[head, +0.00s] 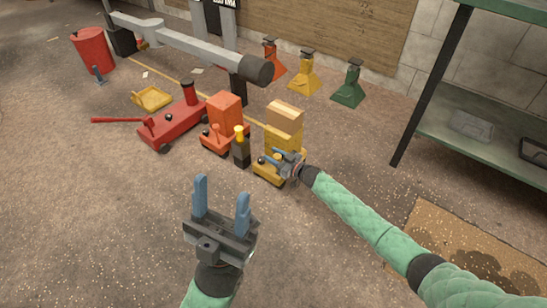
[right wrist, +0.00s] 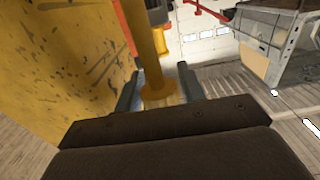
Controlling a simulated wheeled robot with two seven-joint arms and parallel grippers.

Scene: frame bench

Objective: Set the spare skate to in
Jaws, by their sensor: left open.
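Two small wheeled skates carrying block-like loads stand on the floor in the head view: an orange-red one (head: 224,108) and a yellow one (head: 284,142). I cannot tell by marking which is the spare. My right gripper (head: 282,162) is at the front of the yellow skate, near its low base. In the right wrist view, its dark fingers (right wrist: 160,88) stand on either side of a yellow post (right wrist: 150,62), with a gap showing at the right finger. A yellow wall fills the left of that view. My left gripper (head: 221,190) is open and empty, pointing up over bare floor.
A red floor jack (head: 172,126) and a yellow tray (head: 152,98) lie to the left. Several coloured stands line the wall. A green shelf (head: 485,138) is at right. The front floor is clear.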

